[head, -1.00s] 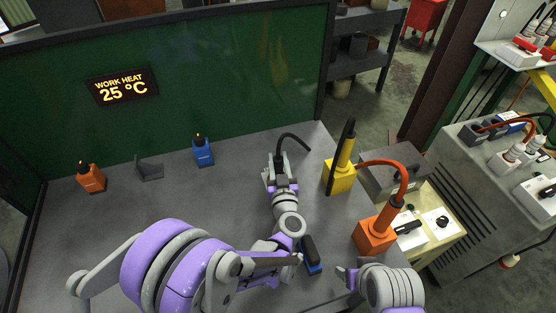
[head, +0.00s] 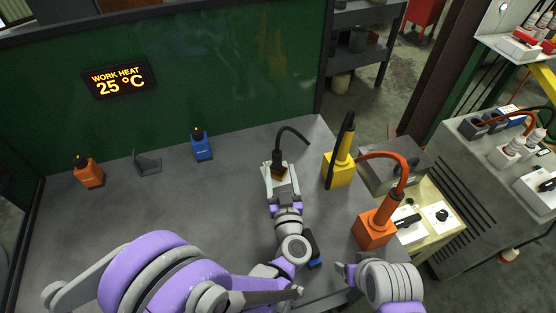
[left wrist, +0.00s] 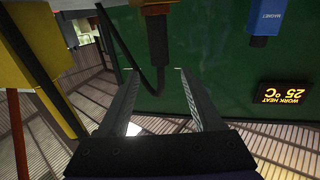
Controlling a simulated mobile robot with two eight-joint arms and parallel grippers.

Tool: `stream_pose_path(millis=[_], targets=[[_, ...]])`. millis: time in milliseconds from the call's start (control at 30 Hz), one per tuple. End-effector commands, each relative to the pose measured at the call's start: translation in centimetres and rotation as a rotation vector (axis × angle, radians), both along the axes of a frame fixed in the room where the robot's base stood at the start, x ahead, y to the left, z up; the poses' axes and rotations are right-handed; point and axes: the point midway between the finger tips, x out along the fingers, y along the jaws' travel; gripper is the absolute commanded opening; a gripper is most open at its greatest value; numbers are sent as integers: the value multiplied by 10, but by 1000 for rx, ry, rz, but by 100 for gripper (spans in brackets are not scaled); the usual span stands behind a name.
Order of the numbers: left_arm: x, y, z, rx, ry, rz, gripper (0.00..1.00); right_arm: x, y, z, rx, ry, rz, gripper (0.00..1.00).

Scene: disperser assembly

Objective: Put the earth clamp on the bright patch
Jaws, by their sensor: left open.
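The earth clamp (head: 279,169) is a small copper-brown and black piece with a black cable arching up from it. It stands toward the back of the grey table. In the left wrist view, which is upside down, the clamp (left wrist: 157,40) shows at the top middle. My left gripper (head: 281,178) is open at the clamp, its pale fingers around or just short of it. In the wrist view the open fingers (left wrist: 160,90) have nothing visibly pinched between them. I cannot make out the bright patch. My right gripper is not in view.
A yellow block (head: 339,172) and an orange block (head: 376,229) stand at the table's right side. A blue block with a black handle (head: 313,247) is beside my left forearm. Small orange (head: 89,173) and blue (head: 202,147) blocks stand at the back left. A green screen (head: 220,80) closes the back.

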Motion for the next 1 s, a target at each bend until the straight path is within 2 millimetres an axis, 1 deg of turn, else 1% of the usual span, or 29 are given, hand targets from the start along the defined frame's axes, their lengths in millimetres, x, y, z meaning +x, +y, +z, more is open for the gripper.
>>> stream_pose_path(millis=[33,200,367,567,667,733,800,900,1000], targets=[[-11,-3,-1,-1,1,-4,67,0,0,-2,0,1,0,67],[-36,-5,-1,0,1,-1,67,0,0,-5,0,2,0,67],[-45,-6,0,0,1,0,67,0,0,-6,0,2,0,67],[-46,-5,1,-1,-2,-4,67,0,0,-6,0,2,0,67],[-42,-5,11,-6,-17,-37,67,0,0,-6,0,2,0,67],[-37,-5,25,-12,-35,-89,67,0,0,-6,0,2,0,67],[-33,-4,41,-19,-44,-168,67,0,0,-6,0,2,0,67],[-32,-3,58,-20,-14,-303,67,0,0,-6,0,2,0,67],[-41,3,60,-15,77,-415,67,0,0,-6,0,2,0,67]])
